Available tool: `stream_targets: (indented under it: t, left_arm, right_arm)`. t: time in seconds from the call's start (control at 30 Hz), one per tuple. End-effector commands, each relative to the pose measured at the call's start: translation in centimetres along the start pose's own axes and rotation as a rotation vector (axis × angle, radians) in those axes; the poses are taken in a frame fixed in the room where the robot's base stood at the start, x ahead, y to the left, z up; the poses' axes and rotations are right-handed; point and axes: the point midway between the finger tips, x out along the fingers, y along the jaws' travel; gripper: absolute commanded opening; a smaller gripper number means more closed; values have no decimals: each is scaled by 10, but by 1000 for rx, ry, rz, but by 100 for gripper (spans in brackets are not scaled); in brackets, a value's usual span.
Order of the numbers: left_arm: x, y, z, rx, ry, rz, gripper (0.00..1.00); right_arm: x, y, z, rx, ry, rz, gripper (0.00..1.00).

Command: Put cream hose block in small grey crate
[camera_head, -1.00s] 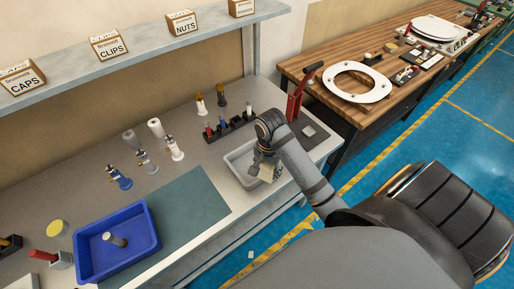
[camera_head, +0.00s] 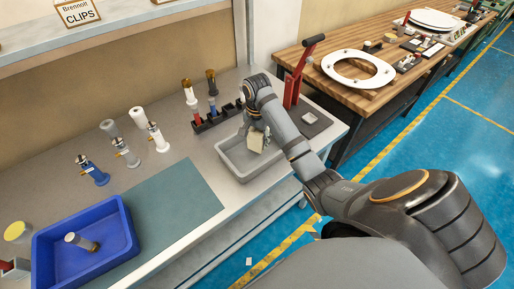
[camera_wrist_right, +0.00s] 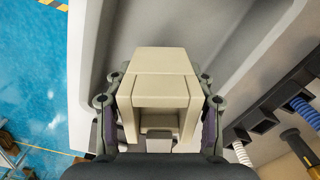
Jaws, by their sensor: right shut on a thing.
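The cream hose block (camera_wrist_right: 160,85) is held between the two fingers of my right gripper (camera_wrist_right: 160,125) in the right wrist view. In the head view, the block (camera_head: 257,142) and my right gripper (camera_head: 252,128) are over the small grey crate (camera_head: 233,168). The crate's pale floor and wall lie behind the block in the wrist view. I cannot tell whether the block touches the crate floor. My left gripper is not in view.
A black rack (camera_head: 218,117) with screwdriver-like tools stands behind the crate. A red lever press (camera_head: 298,75) stands to its right. A blue bin (camera_head: 85,245) holding a cylinder (camera_head: 82,241) and several upright fittings are on the left. A green mat (camera_head: 168,208) is bare.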

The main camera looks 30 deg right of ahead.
Motion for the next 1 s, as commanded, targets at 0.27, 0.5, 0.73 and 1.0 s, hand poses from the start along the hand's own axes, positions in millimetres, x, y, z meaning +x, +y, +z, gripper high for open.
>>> stream_targets:
  t: [0.27,0.5,0.73,1.0]
  left_arm:
    - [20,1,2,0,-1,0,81]
    - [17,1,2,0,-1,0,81]
    - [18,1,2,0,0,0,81]
    - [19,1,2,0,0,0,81]
  right_arm:
    - [32,0,0,-1,0,-1,15]
    - [34,0,0,-1,0,0,15]
    - [34,0,0,-1,0,0,77]
    - [34,0,0,-1,0,0,77]
